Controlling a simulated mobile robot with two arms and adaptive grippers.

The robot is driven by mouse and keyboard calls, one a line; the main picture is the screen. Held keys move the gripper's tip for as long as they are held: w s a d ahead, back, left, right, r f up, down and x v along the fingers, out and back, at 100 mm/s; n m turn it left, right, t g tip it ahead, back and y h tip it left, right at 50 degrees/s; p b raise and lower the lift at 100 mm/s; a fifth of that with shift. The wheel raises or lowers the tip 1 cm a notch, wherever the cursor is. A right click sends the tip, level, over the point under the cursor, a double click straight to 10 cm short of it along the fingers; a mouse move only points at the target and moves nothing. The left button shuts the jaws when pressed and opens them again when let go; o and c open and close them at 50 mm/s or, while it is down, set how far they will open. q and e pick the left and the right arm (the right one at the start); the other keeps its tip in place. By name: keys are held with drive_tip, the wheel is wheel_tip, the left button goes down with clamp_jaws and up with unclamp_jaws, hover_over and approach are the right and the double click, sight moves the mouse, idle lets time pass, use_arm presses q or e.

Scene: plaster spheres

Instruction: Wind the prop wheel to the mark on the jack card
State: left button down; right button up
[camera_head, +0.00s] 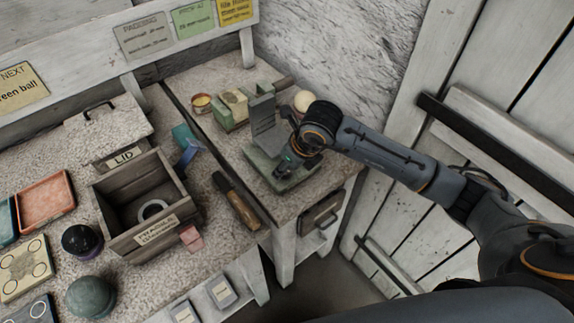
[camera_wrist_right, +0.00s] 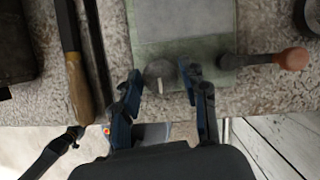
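The jack has a pale green base (camera_head: 268,172) and an upright grey ribbed plate (camera_head: 264,112), near the right end of the bench. In the right wrist view, its green base (camera_wrist_right: 200,60) has a grey panel on top. A small dark round wheel (camera_wrist_right: 156,70) with a pale pointer sits at its near edge. My right gripper (camera_wrist_right: 162,80) has one finger on each side of the wheel, spread apart; contact is unclear. In the head view, my right gripper (camera_head: 290,163) covers the wheel. I cannot make out a mark on a card.
A lever with an orange knob (camera_wrist_right: 292,59) sticks out right of the base. A wooden-handled tool (camera_head: 238,203) lies left of the jack. A pale ball (camera_head: 303,101) and a green block (camera_head: 222,112) stand behind. A wooden crate (camera_head: 118,196) stands further left.

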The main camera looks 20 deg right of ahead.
drive_tip(key=shift+r, duration=0.15)
drive_tip(key=v, duration=1.1)
drive_tip(key=shift+s+r, duration=0.2)
drive_tip(key=shift+r, duration=0.15)
